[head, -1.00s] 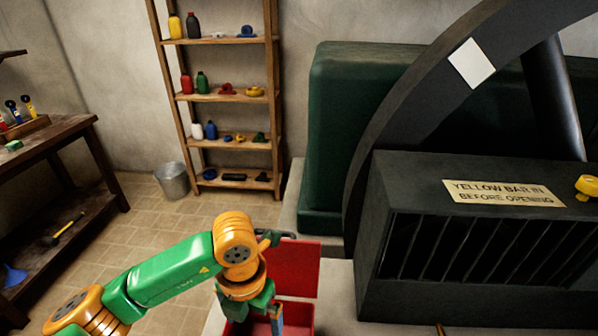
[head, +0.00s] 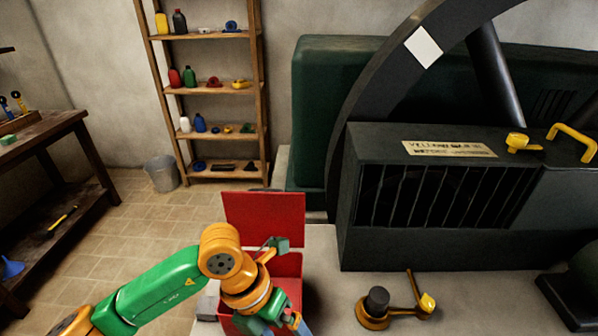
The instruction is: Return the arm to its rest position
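My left arm comes in from the lower left, with green links and orange joints. Its gripper (head: 284,318) hangs low over the front of an open red box (head: 262,217) with its lid raised. The fingers are small, partly cut by the lower edge of the picture, so I cannot tell if they are open or shut or hold anything. My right arm and gripper are not in view.
A dark machine housing (head: 400,243) with a grille, a label plate and yellow fittings (head: 572,138) stands right of the box. A yellow lever fitting with a black knob (head: 376,301) sits on the pale surface (head: 325,285). A shelf (head: 213,91) and bucket (head: 161,172) stand behind.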

